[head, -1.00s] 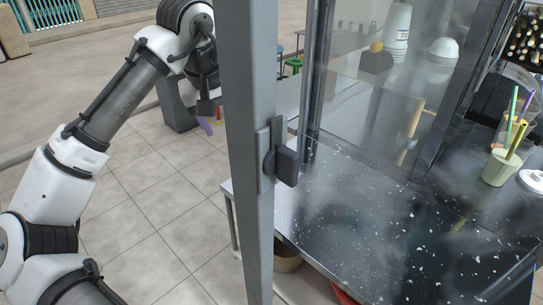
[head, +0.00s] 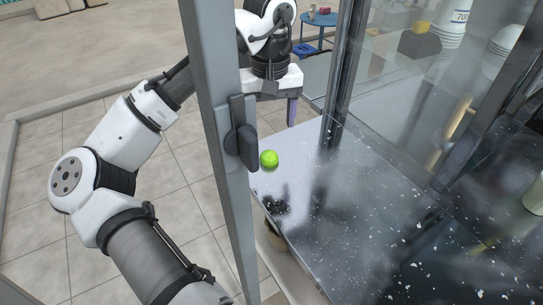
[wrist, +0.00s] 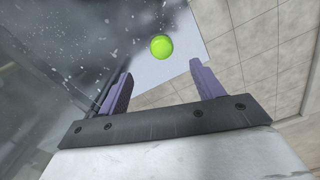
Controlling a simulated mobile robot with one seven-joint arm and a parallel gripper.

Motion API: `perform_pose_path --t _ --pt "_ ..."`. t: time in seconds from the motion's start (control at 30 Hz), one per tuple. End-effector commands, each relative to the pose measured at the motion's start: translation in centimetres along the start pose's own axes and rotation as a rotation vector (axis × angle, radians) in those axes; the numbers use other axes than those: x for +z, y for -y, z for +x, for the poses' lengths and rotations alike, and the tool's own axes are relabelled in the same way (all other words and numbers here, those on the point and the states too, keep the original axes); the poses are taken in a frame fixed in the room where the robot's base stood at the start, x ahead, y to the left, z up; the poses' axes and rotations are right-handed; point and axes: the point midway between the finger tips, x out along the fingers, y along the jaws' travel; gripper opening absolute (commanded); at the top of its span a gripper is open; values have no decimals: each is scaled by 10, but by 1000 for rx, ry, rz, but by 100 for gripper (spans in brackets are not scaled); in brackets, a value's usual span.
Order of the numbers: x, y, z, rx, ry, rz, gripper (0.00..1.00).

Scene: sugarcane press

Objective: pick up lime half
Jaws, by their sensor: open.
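The lime half (head: 269,158) looks like a bright green round thing at the left edge of the speckled counter (head: 330,200), just right of the dark handle on the metal post. It also shows in the wrist view (wrist: 161,47), beyond and between my fingertips, apart from them. My gripper (wrist: 161,72) is open and empty, with two purple fingers spread. In the head view my gripper (head: 290,118) is behind the lime half, past the post; only one finger shows clearly. The cut face of the lime half cannot be made out.
A grey metal post (head: 210,100) with a dark handle (head: 241,146) stands close in front of the lime half. A glass panel (head: 410,110) rises over the counter on the right. The tiled floor (wrist: 260,50) lies open beyond the counter edge.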

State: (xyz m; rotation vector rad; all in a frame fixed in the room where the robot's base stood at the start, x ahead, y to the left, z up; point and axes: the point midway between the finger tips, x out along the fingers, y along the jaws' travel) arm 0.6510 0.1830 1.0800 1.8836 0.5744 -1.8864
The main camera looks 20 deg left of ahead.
Motion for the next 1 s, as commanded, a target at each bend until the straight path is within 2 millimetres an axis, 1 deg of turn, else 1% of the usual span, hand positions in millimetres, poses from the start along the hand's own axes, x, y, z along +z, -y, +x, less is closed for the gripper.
perform_pose_path --t 0.03,0.1,0.2,0.47,0.7,0.8,1.0 --pt "1 0 10 3 4 1 66" --pt "1 0 22 2 3 1 66" --pt "0 0 36 -1 0 -1 66" --pt "-1 2 54 0 0 -1 66" --pt "-3 4 88 0 0 0 66" --pt "-3 3 96 1 -1 0 66" --pt "-3 3 98 1 -2 1 66"
